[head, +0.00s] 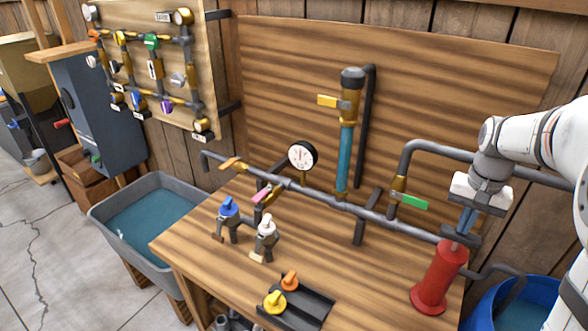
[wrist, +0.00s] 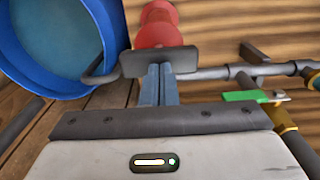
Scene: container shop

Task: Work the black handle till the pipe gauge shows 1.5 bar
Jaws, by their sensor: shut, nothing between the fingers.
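The black handle (head: 460,238) is a short dark crossbar on top of the red pump cylinder (head: 437,278) at the right of the bench. My gripper (head: 463,224) points down at the handle, its blue fingers shut together and empty. In the wrist view the fingertips (wrist: 158,72) reach the bar (wrist: 131,64), and the red pump (wrist: 157,25) shows beyond it. I cannot tell whether they touch the bar. The white round pipe gauge (head: 302,155) stands on the grey pipe (head: 330,200); its reading is too small to make out.
Blue and white valves (head: 228,207) (head: 267,226) stand on the bench (head: 200,245). A blue tub (head: 530,290) is at the right, beside the pump.

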